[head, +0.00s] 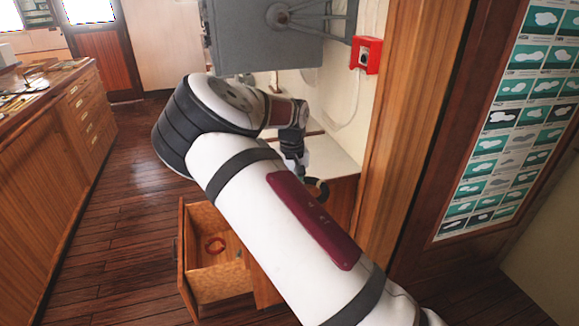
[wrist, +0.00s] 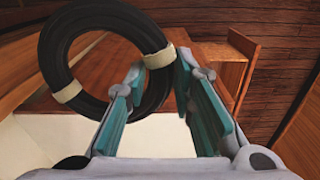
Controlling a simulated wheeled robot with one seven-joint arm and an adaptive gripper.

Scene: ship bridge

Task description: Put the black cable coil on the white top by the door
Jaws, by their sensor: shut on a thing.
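The black cable coil (wrist: 55,55), bound with beige bands, is in my gripper (wrist: 158,72). In the wrist view the teal-padded fingers are shut on one side of its ring, and the rest sticks out to the left. In the head view my gripper (head: 297,165) is mostly hidden behind my arm, and only a bit of the coil (head: 322,188) shows. The white top (head: 338,153) lies around and behind my gripper, against the wall. It also shows below the coil in the wrist view (wrist: 62,135). I cannot tell whether the coil touches it.
A grey machine (head: 262,42) and a red box (head: 366,55) are on the wall above. A long wooden counter (head: 45,135) stands left, with clear floor (head: 130,215) between.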

